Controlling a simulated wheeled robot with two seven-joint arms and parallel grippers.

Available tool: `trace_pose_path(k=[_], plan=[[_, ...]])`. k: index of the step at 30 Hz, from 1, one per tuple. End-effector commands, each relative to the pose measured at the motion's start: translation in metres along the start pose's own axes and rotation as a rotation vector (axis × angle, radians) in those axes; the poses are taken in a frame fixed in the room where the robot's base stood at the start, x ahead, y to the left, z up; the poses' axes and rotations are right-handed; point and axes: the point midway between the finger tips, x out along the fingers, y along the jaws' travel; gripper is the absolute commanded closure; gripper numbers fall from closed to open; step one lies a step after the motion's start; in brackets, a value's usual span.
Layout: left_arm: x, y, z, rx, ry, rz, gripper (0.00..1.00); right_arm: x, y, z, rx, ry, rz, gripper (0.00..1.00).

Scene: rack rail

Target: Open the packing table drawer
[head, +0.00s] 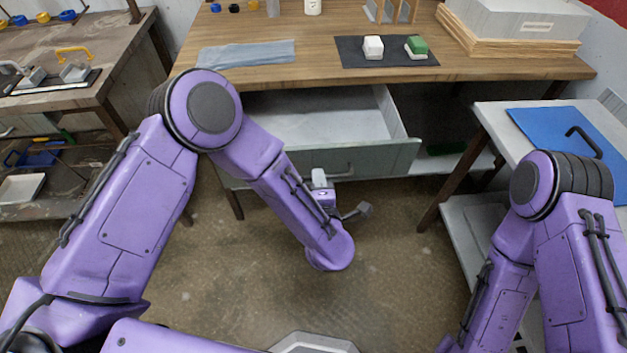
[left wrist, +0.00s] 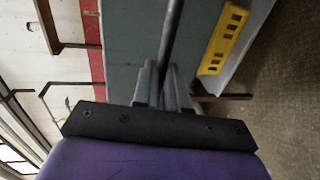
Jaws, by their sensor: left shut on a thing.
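The packing table (head: 500,68) has a wooden top, and its grey-green drawer (head: 390,157) is pulled well out. The pale inside of the drawer shows and looks empty. My left gripper (head: 322,180) is at the drawer front, mostly hidden by my left arm. In the left wrist view, its two fingers (left wrist: 163,85) are shut on the dark bar of the drawer handle (left wrist: 171,30). The handle (head: 345,169) shows only partly in the head view. My right arm is at the right, and its gripper is not in view.
On the table are a dark mat (head: 350,60) with a white and a green block, and a grey-blue sheet (head: 245,53). A side table with a blue mat (head: 550,124) stands at the right, a workbench (head: 100,85) at the left. The floor before the drawer is clear.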

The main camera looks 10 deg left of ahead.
Motion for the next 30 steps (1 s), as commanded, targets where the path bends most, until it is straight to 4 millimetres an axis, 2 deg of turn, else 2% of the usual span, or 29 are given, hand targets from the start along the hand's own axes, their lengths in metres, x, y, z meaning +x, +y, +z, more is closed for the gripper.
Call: trace_pose_path(k=[12,13,15,25,28,30], plan=[[0.001,0.001,0.001,-0.001,0.006,0.002,1.0,0.0,0.0,0.0,0.0,0.001,0.0,0.5],[0.001,0.001,0.001,-0.001,0.006,0.002,0.81,0.0,0.0,0.0,0.0,0.001,0.0,0.5],[0.001,0.001,0.001,-0.001,0.005,0.002,0.62,0.0,0.0,0.0,0.0,0.001,0.0,0.5],[-0.004,0.0,0.001,-0.001,0.002,0.001,0.62,0.001,0.0,0.0,0.0,0.0,0.0,0.5],[-0.02,0.0,0.002,0.0,-0.001,0.002,0.62,0.003,0.0,0.001,0.0,0.0,0.0,0.5],[-0.037,-0.001,0.002,0.001,-0.002,0.001,0.62,0.005,-0.001,0.002,0.0,0.0,0.0,0.5]])
